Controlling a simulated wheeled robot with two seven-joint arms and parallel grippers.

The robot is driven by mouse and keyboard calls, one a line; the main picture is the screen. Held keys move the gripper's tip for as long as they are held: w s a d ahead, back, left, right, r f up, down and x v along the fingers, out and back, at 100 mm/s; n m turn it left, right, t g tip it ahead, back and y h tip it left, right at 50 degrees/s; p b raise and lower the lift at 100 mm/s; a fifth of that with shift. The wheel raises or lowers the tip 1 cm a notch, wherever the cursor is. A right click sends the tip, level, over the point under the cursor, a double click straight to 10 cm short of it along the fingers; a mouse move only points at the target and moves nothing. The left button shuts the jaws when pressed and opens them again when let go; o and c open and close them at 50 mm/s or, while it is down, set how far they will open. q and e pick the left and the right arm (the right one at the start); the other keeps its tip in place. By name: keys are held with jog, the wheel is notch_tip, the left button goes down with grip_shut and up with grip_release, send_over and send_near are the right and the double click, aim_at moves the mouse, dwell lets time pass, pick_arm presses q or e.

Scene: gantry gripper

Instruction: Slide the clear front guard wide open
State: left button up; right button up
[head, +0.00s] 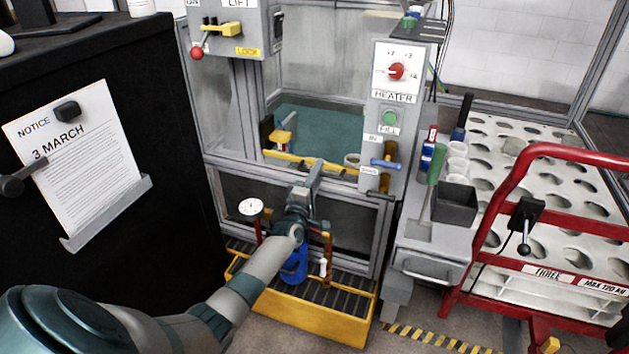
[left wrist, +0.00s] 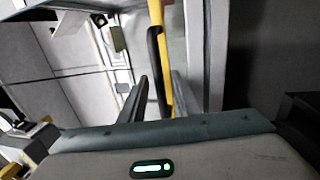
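The clear front guard (head: 318,125) is in the framed front of the machine in the head view, with teal water showing behind it; its exact edges are hard to make out. A yellow bar (head: 285,157) runs across the lower front of the opening. My left gripper (head: 316,168) is at this bar, right of its middle, and hides part of it. In the left wrist view the yellow bar (left wrist: 157,14), with a black section, runs down between the two spread fingers (left wrist: 158,100). I see a gap between the fingers; contact is unclear. My right gripper is out of view.
A heater panel (head: 397,75) stands right of the opening, and a lock panel (head: 232,30) at upper left. A gauge (head: 251,207) and pipes sit below, over a yellow-edged grate (head: 300,312). A red-railed cart (head: 480,235) is at right, a black cabinet (head: 165,130) at left.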

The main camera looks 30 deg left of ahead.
pick_arm(q)
jog(key=shift+s, duration=0.15)
